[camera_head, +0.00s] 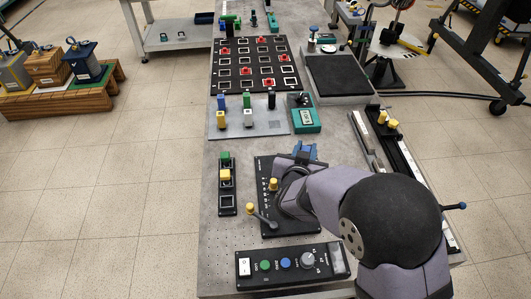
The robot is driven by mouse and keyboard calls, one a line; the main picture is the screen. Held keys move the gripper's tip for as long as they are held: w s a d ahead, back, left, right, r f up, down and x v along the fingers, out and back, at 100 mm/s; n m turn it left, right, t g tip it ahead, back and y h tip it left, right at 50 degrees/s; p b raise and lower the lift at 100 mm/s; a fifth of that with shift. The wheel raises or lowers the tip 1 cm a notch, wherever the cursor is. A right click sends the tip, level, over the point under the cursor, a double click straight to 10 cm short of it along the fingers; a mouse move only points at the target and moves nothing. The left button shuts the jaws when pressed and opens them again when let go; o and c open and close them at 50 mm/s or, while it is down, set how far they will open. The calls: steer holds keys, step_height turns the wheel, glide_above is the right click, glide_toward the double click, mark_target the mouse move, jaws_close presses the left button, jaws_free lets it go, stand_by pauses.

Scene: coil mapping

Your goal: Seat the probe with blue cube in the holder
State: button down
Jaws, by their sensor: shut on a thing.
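My gripper (304,152) is over the far end of a black panel, mostly hidden behind my own wrist. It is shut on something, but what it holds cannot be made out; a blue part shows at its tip. A narrow black holder (235,192) lies left of the panel. It bears a green cube (224,158) at the far end and a yellow cube (225,175) behind an empty square at the near end.
The black panel (265,165) with yellow-knobbed levers (249,184) lies right of the holder. A button box (290,264) is in front. A teal meter (305,119) stands beside the grey plate. Black rails (405,165) lie at right. Bare table (222,235) shows before the holder.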

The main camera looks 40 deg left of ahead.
steer(key=shift+n+y, duration=0.4)
steer(key=w+d, duration=0.1)
steer(key=w, duration=0.1)
steer(key=w+d, duration=0.2)
steer(key=shift+w+f, duration=0.1)
steer(key=shift+w, duration=0.05)
steer(key=shift+a+n+g+y, duration=0.3)
steer(key=shift+g+y, duration=0.1)
steer(key=s+a+n+g+y, duration=0.1)
steer(key=s+a+n+y, duration=0.1)
steer(key=s+a, duration=0.3)
steer(key=shift+a+f+n+g+y, duration=0.25)
steer(key=shift+f+n+g+y, duration=0.05)
steer(key=shift+f+n+g, duration=0.1)
steer(key=shift+f, duration=0.1)
steer(key=shift+f+b, duration=1.5)
steer(key=shift+f, duration=0.9)
steer(key=shift+f+b, duration=0.35)
steer(key=shift+b, duration=0.05)
